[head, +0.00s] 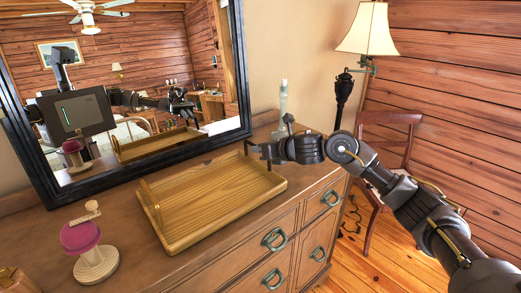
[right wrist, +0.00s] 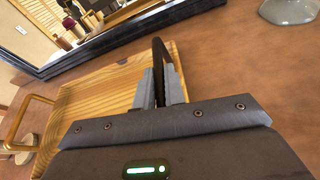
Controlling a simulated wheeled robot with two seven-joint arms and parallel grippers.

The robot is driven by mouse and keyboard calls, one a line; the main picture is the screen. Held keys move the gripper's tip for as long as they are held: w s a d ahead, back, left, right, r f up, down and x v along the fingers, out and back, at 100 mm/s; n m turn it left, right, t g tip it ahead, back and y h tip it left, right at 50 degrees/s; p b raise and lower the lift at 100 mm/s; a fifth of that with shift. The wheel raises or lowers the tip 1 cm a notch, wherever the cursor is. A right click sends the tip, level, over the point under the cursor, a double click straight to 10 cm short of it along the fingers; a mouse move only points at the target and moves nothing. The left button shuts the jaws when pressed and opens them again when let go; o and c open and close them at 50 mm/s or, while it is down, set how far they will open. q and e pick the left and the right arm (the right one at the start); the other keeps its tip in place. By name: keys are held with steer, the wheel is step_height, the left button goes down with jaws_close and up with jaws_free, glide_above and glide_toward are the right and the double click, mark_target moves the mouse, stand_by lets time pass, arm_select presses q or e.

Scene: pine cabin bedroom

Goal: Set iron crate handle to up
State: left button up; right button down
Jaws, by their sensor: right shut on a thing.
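A shallow wooden tray-like crate (head: 217,190) sits on the dresser; nothing in view looks like an iron crate. Its left handle (head: 150,204) stands raised at the near left end and also shows in the right wrist view (right wrist: 14,122). My right gripper (head: 254,151) is at the crate's right end. In the right wrist view, my right gripper (right wrist: 161,90) is shut on the dark, curved right handle (right wrist: 160,52), which rises above the fingers. The handle's lower part is hidden by the fingers and gripper body. My left gripper is not in view.
A pink and cream object (head: 85,240) stands on the dresser (head: 140,270) at the left front. A pale bottle (head: 283,100) and a lamp (head: 368,30) stand behind my right arm. A black-framed mirror (head: 243,70) leans behind the crate. A chair (head: 388,120) stands right.

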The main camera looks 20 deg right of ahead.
steer(key=shift+r, duration=0.1)
steer(key=c, duration=1.5)
jaws_free()
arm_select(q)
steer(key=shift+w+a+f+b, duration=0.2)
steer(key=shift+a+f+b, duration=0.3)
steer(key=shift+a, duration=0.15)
arm_select(e)
steer(key=shift+v, duration=5.4)
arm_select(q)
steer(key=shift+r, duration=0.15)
